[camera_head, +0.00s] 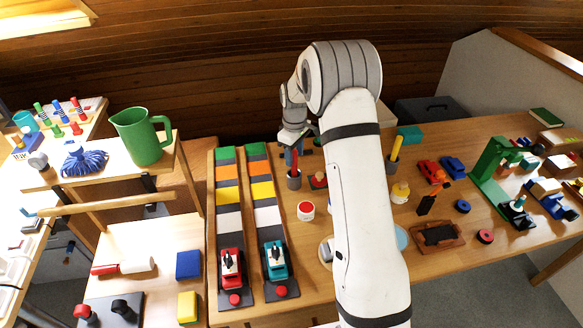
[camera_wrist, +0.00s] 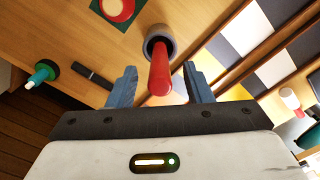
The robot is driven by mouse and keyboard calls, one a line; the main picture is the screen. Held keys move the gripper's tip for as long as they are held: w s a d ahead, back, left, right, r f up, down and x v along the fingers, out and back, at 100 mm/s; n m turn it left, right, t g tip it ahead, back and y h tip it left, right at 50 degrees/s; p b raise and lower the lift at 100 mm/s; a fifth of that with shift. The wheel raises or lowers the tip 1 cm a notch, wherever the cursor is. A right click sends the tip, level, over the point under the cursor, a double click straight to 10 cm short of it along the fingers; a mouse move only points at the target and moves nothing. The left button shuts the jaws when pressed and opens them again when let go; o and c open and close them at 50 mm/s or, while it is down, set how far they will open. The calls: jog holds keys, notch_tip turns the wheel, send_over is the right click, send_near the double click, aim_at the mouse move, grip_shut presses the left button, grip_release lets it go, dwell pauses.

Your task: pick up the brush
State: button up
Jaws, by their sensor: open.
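A red handle (camera_wrist: 160,75) stands in a round grey cup (camera_wrist: 159,40) in the wrist view. It looks like the brush, but no bristles show; its lower end is hidden in the cup. My gripper (camera_wrist: 161,88) is open, with one blue-grey finger on each side of the handle. I cannot tell whether either finger touches it. In the head view the same cup (camera_head: 293,181) stands right of the coloured lanes, with my gripper (camera_head: 293,146) just above it and partly covering the handle.
A second cup (camera_head: 391,168) holding a yellow handle (camera_head: 396,149) stands right of my arm. A white pot with a red top (camera_head: 306,211) stands in front of the first cup. Two long coloured lanes (camera_head: 229,196) lie to the left. A green pitcher (camera_head: 141,135) stands farther left.

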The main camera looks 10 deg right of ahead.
aim_at(294, 162)
notch_tip(294, 162, down, 4)
jog(key=shift+f+p, duration=0.15)
jog(key=shift+p, duration=0.3)
jog(key=shift+c, duration=0.3)
grip_shut()
